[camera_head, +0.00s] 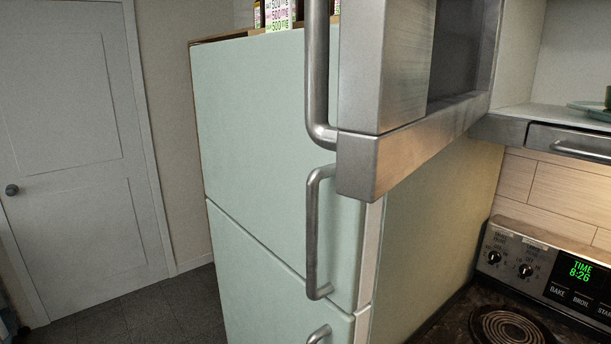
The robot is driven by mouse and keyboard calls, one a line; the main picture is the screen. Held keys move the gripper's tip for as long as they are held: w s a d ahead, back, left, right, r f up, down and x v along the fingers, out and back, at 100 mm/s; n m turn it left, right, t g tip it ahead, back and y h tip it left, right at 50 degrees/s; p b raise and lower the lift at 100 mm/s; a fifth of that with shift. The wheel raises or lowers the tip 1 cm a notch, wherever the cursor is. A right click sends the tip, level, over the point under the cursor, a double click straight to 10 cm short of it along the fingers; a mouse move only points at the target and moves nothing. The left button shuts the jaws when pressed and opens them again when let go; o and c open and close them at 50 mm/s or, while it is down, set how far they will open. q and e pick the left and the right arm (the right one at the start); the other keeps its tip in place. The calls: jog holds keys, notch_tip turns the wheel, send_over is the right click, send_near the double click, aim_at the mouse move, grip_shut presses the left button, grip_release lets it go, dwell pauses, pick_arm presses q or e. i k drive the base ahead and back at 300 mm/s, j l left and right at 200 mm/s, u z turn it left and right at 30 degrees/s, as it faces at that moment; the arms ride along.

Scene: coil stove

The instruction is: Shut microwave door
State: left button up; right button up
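The silver microwave (410,140) is in the upper middle, above and to the right of the fridge front, with its top cut off by the frame. Its door (400,65) seems to stand open, with a dark gap (460,50) to its right; how far it is open is hard to tell. The door's thick vertical handle (317,75) is at its left edge. Neither of my grippers is in view.
A mint-green fridge (265,130) with metal handles (313,235) stands below and behind the door. The stove (545,270) with a coil burner (508,328) is at lower right. A shelf with a drawer (570,143) is at right. Free floor (150,310) lies at lower left before a white room door (70,150).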

aim_at(414, 75)
jog(key=k+j, duration=0.2)
jog(key=j, duration=0.2)
jog(key=k+j, duration=0.45)
jog(key=j, duration=0.3)
jog(key=k+j, duration=0.25)
jog(key=j, duration=0.15)
